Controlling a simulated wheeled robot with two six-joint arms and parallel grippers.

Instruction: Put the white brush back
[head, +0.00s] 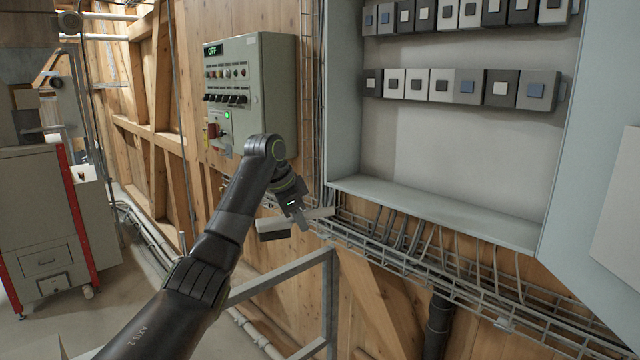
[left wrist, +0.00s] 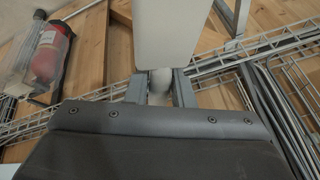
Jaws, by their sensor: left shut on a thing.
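The white brush (head: 318,214) shows in the head view as a pale, flat bar held in the air in front of the wooden wall, below and left of the open cabinet. My left gripper (head: 296,217) is shut on it. In the left wrist view the white brush (left wrist: 165,35) is a broad white block pointing away from my left gripper (left wrist: 160,88), with its rounded pale neck between the two fingers. The part of the brush behind the fingers is hidden. My right gripper is in neither view.
An open grey cabinet (head: 440,205) holds two rows of switch blocks. A control box (head: 265,90) reads OFF. Wire cable trays (head: 420,265) run below the cabinet, and a metal rail (head: 333,300) stands in front. A red cylinder (left wrist: 48,52) shows at left in the wrist view.

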